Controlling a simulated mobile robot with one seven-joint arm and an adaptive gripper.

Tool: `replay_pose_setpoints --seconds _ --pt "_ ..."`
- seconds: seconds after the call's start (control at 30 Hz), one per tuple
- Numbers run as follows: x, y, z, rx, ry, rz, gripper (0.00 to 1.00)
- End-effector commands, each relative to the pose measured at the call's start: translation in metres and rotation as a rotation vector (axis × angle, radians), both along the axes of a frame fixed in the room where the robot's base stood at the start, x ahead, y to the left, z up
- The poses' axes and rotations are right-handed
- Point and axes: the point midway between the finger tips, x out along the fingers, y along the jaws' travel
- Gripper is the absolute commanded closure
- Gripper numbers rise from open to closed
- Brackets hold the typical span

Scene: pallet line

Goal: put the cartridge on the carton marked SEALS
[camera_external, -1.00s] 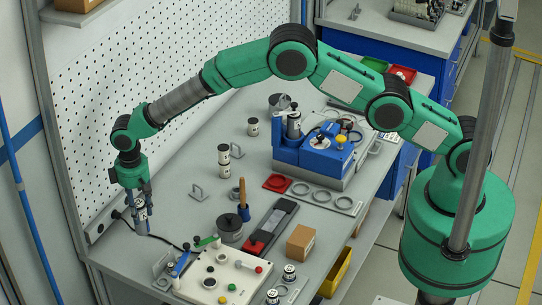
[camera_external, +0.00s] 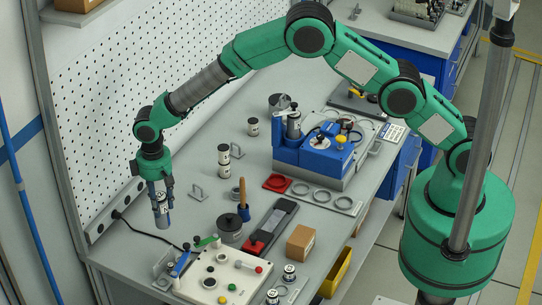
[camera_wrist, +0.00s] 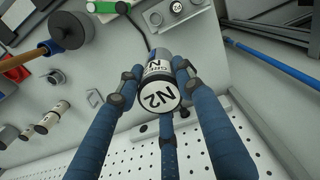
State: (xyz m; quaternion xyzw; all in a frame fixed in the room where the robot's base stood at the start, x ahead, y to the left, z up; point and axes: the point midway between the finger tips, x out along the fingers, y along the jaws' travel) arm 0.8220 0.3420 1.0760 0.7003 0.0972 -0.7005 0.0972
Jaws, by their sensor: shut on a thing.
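My gripper (camera_external: 159,194) is shut on a cylindrical cartridge (camera_external: 162,214) and holds it above the left end of the grey bench. In the wrist view my fingers (camera_wrist: 155,88) close around the cartridge (camera_wrist: 158,92), whose near end is white and reads N2. A small brown carton (camera_external: 301,242) sits on the bench near its front edge, right of the gripper and well apart from it. Its marking is too small to read. Part of another brown box (camera_external: 78,4) shows at the top left, with no readable mark.
A white panel with knobs (camera_external: 222,276) and a dark grey pot (camera_external: 229,229) stand right of the gripper. A tool with an upright wooden handle (camera_external: 242,193) and a black-and-red device (camera_external: 270,228) lie before the carton. A pegboard (camera_external: 180,70) rises behind.

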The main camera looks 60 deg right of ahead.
Motion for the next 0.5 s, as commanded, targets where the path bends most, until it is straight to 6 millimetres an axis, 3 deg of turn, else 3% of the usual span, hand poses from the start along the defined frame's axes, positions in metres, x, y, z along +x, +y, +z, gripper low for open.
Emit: replay_pose_setpoints --seconds 0.5 --pt "-0.083 -0.049 0.020 0.000 0.000 -0.015 0.96"
